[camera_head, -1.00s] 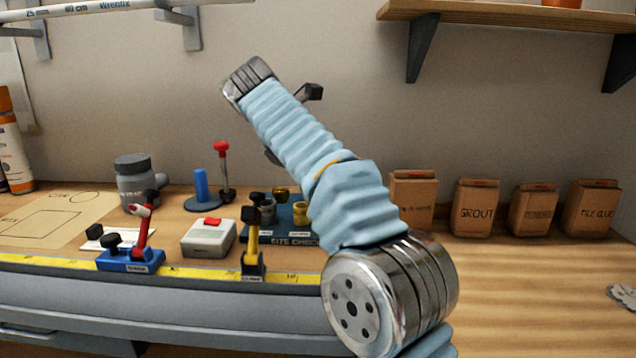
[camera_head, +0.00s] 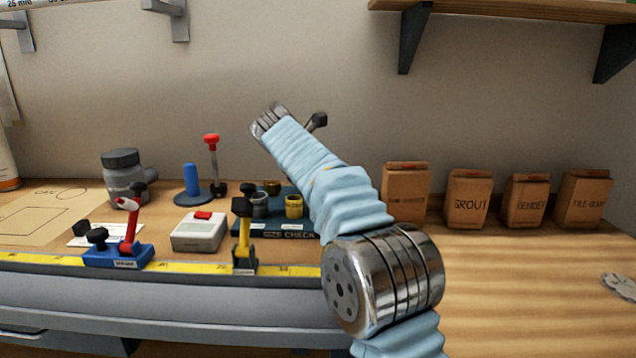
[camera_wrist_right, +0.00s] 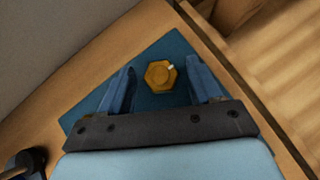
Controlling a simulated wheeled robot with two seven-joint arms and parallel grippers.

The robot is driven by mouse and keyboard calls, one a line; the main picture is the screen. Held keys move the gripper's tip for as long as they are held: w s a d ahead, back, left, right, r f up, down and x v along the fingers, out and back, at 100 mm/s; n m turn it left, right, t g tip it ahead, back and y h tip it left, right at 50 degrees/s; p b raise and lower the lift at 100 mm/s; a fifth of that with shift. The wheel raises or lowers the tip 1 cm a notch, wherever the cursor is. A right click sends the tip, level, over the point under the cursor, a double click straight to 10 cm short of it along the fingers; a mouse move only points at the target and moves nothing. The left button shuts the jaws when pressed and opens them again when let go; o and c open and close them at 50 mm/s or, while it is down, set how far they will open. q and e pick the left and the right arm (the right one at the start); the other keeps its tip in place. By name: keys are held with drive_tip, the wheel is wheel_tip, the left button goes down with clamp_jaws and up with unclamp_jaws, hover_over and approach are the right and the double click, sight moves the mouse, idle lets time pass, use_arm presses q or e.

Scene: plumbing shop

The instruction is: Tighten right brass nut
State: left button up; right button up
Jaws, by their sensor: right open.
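A hexagonal brass nut (camera_wrist_right: 160,76) with a pale mark on its edge sits on a dark blue board (camera_wrist_right: 155,104) in the right wrist view. My right gripper (camera_wrist_right: 160,66) is open, with one blue finger on each side of the nut and a gap to it on both sides. In the head view the board (camera_head: 285,228), lettered "SITE CHECK", holds brass and grey fittings, including a brass one (camera_head: 294,206). My right arm hides the board's right part, and my right gripper cannot be made out there. My left gripper is not in view.
A grey jar (camera_head: 122,180) stands behind. Several paper bags (camera_head: 467,198) line the wall. The bench at right is largely clear.

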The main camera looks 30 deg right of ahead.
drive_tip(key=c, duration=1)
drive_tip(key=shift+r+m+g+p, duration=0.15)
drive_tip(key=shift+m+g+p, duration=0.15)
drive_tip(key=shift+p, duration=0.15)
drive_tip(key=shift+c, duration=0.2)
drive_tip(key=shift+w+m+p, duration=0.1)
drive_tip(key=shift+m+p, duration=0.2)
drive_tip(key=shift+g+h, duration=0.3)
drive_tip(key=o, duration=1)
drive_tip(key=shift+o, duration=0.2)
drive_tip(key=v, duration=1.3)
drive_tip(key=shift+a, duration=0.2)
